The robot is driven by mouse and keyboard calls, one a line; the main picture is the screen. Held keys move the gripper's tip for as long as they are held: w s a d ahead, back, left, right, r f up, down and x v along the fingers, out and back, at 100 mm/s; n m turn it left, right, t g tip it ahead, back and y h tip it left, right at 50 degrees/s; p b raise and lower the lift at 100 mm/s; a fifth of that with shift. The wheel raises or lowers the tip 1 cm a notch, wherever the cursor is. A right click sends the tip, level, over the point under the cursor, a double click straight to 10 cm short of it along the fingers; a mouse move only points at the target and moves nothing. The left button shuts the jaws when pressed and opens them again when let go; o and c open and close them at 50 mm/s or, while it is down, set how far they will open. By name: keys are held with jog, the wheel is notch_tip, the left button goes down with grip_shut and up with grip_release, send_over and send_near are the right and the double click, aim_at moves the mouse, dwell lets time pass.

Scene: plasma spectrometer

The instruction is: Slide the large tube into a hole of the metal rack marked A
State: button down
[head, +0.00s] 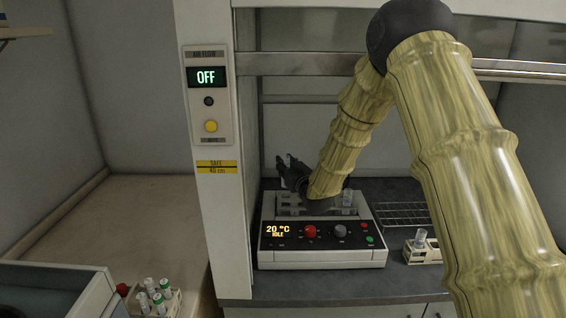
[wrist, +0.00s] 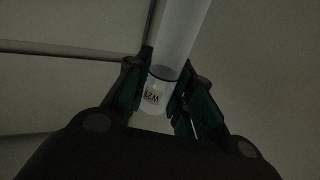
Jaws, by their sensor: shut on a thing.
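My gripper (head: 291,172) is above the back left of the heating unit inside the hood, small and dark in the head view. In the wrist view my gripper (wrist: 163,90) is shut on a clear, pale tube (wrist: 176,50) with a printed label that seems to start with W2. The tube runs up out of the wrist picture, so its far end is hidden. In the head view the held tube cannot be made out. A wire metal rack (head: 404,210) lies on the counter to the right, partly behind my arm. No letter A is readable on it.
The heating unit (head: 290,258) reads 20 °C, idle, and a clear tube (head: 347,197) stands at its right. A small wooden rack (head: 421,257) holds another tube (head: 421,237). Several capped tubes (head: 150,287) stand lower left. The hood post (head: 226,230) stands left of the unit.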

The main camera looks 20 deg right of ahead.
jog(key=shift+w+d+f+b, duration=0.1)
jog(key=shift+f+b, duration=0.05)
jog(key=shift+f, duration=0.35)
jog(key=shift+d+f+b, duration=0.1)
jog(key=shift+f+b, duration=0.05)
jog(key=shift+f, duration=0.3)
jog(key=shift+a+f+b, duration=0.1)
jog(key=shift+f+b, duration=0.6)
jog(key=shift+f, duration=1.15)
jog(key=shift+f+b, duration=0.2)
jog(key=shift+b, duration=0.3)
jog(key=shift+f, duration=0.25)
jog(key=f+b, duration=0.3)
jog(key=shift+s+f, duration=0.25)
